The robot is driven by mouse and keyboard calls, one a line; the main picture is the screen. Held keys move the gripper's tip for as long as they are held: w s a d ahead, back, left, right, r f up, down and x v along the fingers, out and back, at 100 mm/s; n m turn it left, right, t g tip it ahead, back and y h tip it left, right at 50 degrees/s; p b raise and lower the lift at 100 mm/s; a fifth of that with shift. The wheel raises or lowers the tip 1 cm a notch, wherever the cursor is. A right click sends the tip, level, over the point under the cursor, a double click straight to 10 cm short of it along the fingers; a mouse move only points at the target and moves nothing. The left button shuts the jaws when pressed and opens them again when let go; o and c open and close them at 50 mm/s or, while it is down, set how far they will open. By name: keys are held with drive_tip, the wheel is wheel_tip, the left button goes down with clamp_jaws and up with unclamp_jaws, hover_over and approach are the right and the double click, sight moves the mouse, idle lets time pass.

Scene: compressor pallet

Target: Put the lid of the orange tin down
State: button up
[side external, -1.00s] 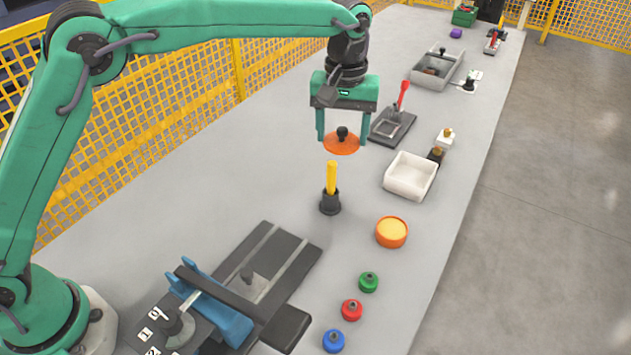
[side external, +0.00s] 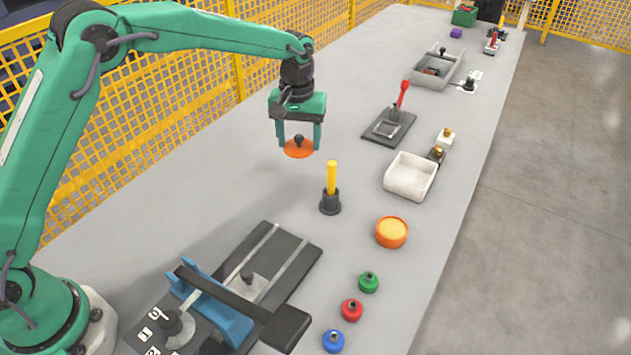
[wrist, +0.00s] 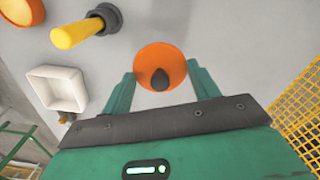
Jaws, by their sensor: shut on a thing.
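The orange tin (side external: 391,232) stands open on the table to the right, with a yellow-orange inside. My gripper is well to the left of the tin and apart from it.
A yellow rod in a black holder (side external: 331,187) stands upright between the lid and the tin. A white tray (side external: 410,177) and a grey plate with a red lever (side external: 390,126) lie behind. A dark slide fixture (side external: 290,250) is in front. The table's left-middle is clear.

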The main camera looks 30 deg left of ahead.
sight(301, 183)
drive_tip(key=shift+f, duration=5.2)
drive_tip(key=shift+f, duration=0.1)
drive_tip(key=o, duration=1)
drive_tip(key=shift+c, duration=0.2)
wheel_tip(301, 183, up, 12)
drive_tip(key=shift+f, duration=0.1)
drive_tip(key=shift+r, duration=0.25)
